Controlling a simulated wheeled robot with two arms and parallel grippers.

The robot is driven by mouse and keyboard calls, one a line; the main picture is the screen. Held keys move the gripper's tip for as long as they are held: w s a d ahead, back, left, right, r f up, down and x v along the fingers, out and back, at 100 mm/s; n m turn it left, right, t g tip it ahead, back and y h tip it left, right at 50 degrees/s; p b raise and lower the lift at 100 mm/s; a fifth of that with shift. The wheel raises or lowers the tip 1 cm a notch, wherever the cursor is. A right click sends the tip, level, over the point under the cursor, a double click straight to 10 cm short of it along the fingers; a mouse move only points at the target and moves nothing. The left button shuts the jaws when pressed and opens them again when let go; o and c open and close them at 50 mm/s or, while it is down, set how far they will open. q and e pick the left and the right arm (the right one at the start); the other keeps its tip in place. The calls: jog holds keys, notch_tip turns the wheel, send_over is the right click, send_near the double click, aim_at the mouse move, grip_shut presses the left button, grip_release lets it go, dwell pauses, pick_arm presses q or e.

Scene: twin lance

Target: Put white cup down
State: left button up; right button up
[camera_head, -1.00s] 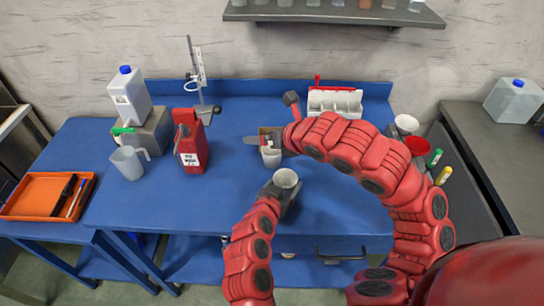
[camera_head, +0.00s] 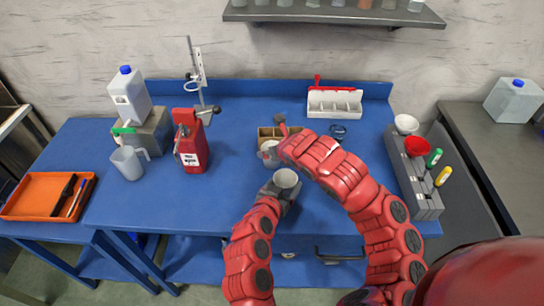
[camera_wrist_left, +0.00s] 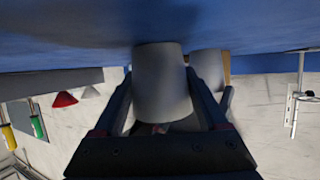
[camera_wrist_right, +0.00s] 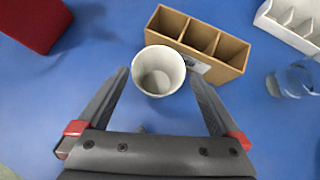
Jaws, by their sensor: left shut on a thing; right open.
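A white cup (camera_head: 286,178) is upright in my left gripper (camera_head: 283,192) near the front of the blue table. In the left wrist view the same cup (camera_wrist_left: 162,85) sits between the fingers, its base close to the table; I cannot tell whether it touches. A second white cup (camera_head: 270,147) stands just behind, in front of a brown divided box (camera_head: 265,132). In the right wrist view this second cup (camera_wrist_right: 158,88) lies between the tips of my open right gripper (camera_wrist_right: 157,76).
A red can (camera_head: 190,145), a clear jug (camera_head: 128,163) and an orange tray (camera_head: 35,196) are left. A grey rack (camera_head: 425,195) holds funnels at right. The left-centre table is clear.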

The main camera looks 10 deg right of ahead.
jog(key=x, duration=0.3)
jog(key=shift+w+a+f, duration=0.1)
jog(key=shift+a, duration=0.05)
jog(key=c, duration=1.3)
jog(key=shift+o, duration=0.2)
notch_tip(320, 180, up, 9)
jog(key=s+r+n+g+y, duration=0.3)
jog(key=s+r+n+y, duration=0.4)
jog(key=s, duration=0.4)
notch_tip(320, 180, down, 9)
jog(key=n+h, duration=0.1)
jog(key=shift+s+d+f+n, duration=0.25)
jog(key=shift+s+d+n, duration=0.15)
jog(key=shift+s, duration=0.05)
